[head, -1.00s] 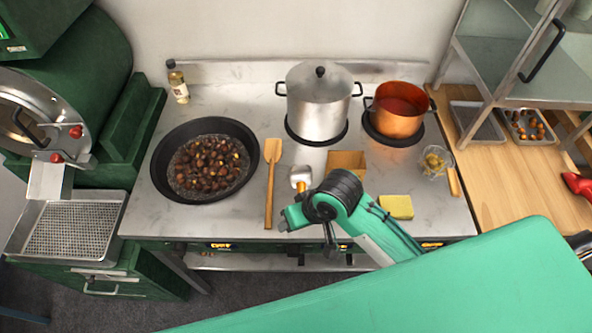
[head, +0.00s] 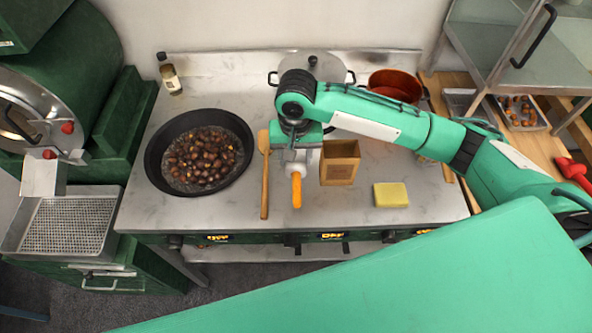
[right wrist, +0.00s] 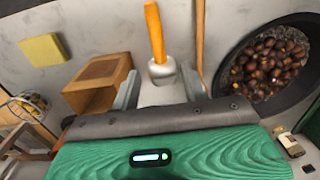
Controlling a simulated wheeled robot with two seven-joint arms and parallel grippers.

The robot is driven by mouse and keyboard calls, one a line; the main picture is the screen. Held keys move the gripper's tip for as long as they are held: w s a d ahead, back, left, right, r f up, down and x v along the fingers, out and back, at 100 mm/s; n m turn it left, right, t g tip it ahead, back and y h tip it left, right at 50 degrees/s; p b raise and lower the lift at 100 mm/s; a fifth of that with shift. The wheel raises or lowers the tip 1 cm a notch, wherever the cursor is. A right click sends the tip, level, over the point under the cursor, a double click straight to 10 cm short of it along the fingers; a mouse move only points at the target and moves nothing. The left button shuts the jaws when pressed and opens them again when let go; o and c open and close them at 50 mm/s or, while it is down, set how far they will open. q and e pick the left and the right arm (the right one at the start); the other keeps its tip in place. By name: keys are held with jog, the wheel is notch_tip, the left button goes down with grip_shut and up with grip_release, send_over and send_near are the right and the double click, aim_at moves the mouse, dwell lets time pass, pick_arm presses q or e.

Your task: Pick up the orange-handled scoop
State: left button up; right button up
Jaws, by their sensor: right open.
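The scoop has an orange handle (head: 296,190) that points toward the counter's front edge. In the right wrist view its orange handle (right wrist: 154,32) and metal head (right wrist: 163,71) lie on the counter, just ahead of my jaws. My right gripper (head: 297,155) is above the scoop's head end and partly covers it. In the right wrist view the right gripper (right wrist: 160,85) is open and empty, with one finger on each side of the scoop head. I cannot tell its exact height above the counter. My left gripper is not in view.
A wooden spatula (head: 265,185) lies close left of the scoop, and a brown box (head: 340,165) stands close right. A pan of chestnuts (head: 160,190) is further left. A yellow sponge (head: 391,195) lies right. Pots stand behind my arm.

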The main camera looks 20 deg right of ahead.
aim_at(297, 182)
jog(key=f+p, duration=0.1)
jog(key=f, duration=0.7)
jog(key=shift+w+d+f+p, duration=0.1)
jog(key=shift+d+f+p, duration=0.1)
jog(key=shift+p, duration=0.15)
notch_tip(297, 182, down, 4)
jog(key=shift+p, duration=1.05)
jog(key=shift+f, duration=0.6)
grip_shut()
